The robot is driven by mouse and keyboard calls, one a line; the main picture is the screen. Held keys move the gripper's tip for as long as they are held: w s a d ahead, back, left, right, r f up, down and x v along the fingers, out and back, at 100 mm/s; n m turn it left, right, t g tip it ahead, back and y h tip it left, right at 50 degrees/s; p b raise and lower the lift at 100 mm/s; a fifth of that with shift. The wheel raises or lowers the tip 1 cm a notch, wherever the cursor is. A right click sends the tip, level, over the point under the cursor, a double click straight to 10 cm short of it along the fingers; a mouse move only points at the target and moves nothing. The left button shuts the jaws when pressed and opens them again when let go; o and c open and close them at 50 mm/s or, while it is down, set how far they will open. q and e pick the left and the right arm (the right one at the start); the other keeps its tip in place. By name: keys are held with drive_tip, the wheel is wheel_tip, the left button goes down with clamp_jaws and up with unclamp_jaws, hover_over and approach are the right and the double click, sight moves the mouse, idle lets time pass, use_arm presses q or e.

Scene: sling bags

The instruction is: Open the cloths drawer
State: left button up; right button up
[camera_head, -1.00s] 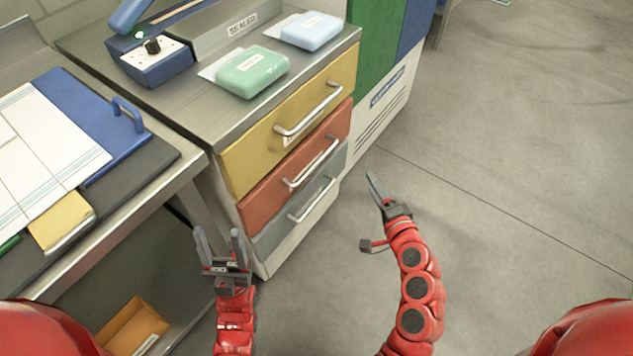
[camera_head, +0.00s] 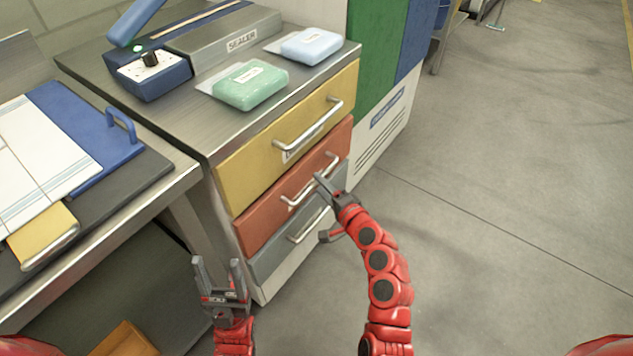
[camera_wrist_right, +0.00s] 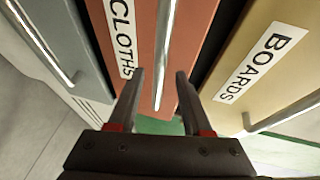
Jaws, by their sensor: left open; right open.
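The cloths drawer (camera_head: 270,214) is the red middle drawer of the cabinet. It looks shut. Its label reads CLOTHS in the right wrist view (camera_wrist_right: 122,35). Its silver handle (camera_head: 300,188) shows in the head view and runs between my right fingertips' directions in the right wrist view (camera_wrist_right: 166,50). My right gripper (camera_head: 322,208) is open, in front of the red drawer near its handle. In the right wrist view its fingers (camera_wrist_right: 160,85) lie on either side of the handle's line; I cannot tell if they touch it. My left gripper (camera_head: 219,277) is open and empty, left of the cabinet's lower front.
The yellow boards drawer (camera_head: 245,170) is above and a grey drawer (camera_head: 268,260) below; both look shut. Green (camera_head: 250,86) and light blue (camera_head: 311,46) packs and a sealer (camera_head: 225,42) stand on top. A bench (camera_head: 130,225) is at left. Floor at right is clear.

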sight(316, 182)
drive_tip(key=shift+x, duration=1.55)
clamp_jaws()
